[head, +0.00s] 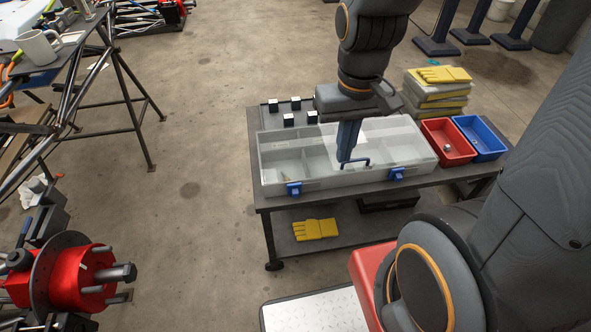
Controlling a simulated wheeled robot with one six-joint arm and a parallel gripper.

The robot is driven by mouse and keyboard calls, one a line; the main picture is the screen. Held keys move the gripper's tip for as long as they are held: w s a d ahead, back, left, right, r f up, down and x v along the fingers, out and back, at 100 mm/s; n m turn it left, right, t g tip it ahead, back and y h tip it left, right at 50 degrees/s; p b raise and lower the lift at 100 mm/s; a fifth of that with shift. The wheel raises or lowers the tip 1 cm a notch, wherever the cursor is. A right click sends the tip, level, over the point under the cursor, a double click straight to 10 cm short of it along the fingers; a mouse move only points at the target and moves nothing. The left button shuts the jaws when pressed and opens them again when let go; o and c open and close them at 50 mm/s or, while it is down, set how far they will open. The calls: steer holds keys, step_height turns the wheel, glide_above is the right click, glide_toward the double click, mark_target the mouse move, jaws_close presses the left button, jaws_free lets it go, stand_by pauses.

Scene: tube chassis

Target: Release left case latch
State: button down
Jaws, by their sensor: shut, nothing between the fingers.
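A grey compartment case (222,184) with a clear lid lies on a low dark cart; the lid appears closed. Its left latch (294,188) is a blue clip on the front face, near the left end. A matching blue right latch (397,174) sits near the right end. Whether the fingertips touch the lid or handle I cannot tell.
Small dark cubes (289,120) stand behind the case. A red bin (448,141), a blue bin (484,138) and a stack topped by yellow gloves (443,75) are at the right. Another yellow glove (316,229) lies on the lower shelf. Floor left of the cart is clear.

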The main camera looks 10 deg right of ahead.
steer(key=shift+w+d, duration=0.15)
steer(key=shift+w, duration=0.05)
steer(key=w+a+f+n+h+b, duration=0.2)
steer(key=w+a+f+n, duration=0.2)
steer(key=a+f+n, duration=0.3)
steer(key=w+a+f+n+h+b, duration=0.2)
steer(key=w+a+f+n, duration=0.2)
steer(key=a+n, duration=0.6)
step_height(320, 180, down, 3)
steer(key=a, duration=0.2)
steer(key=shift+w+a+n+b, duration=0.3)
steer(key=shift+a+b, duration=0.1)
